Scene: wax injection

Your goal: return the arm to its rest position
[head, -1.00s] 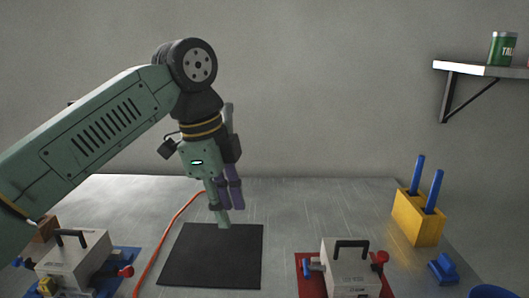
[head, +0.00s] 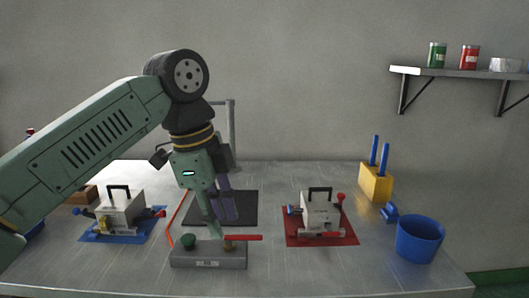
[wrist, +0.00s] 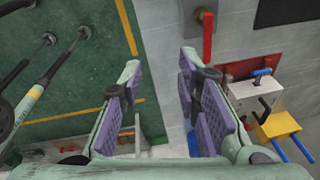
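My gripper (head: 221,214) hangs fingers-down from my green arm, in front of the black mat as the head view shows it. In the wrist view my gripper (wrist: 160,68) has its two purple-padded fingers apart, with nothing between them. The gap lies over the edge between the grey table and the green floor. My arm is bent at the elbow and comes in from the left of the head view.
A grey block with a red handle (head: 208,256) stands at the table's front, below the gripper in the picture. Moulds sit on a blue mat (head: 91,237) and a red mat (head: 338,239). A yellow holder (head: 376,183) and blue cup (head: 419,240) stand right.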

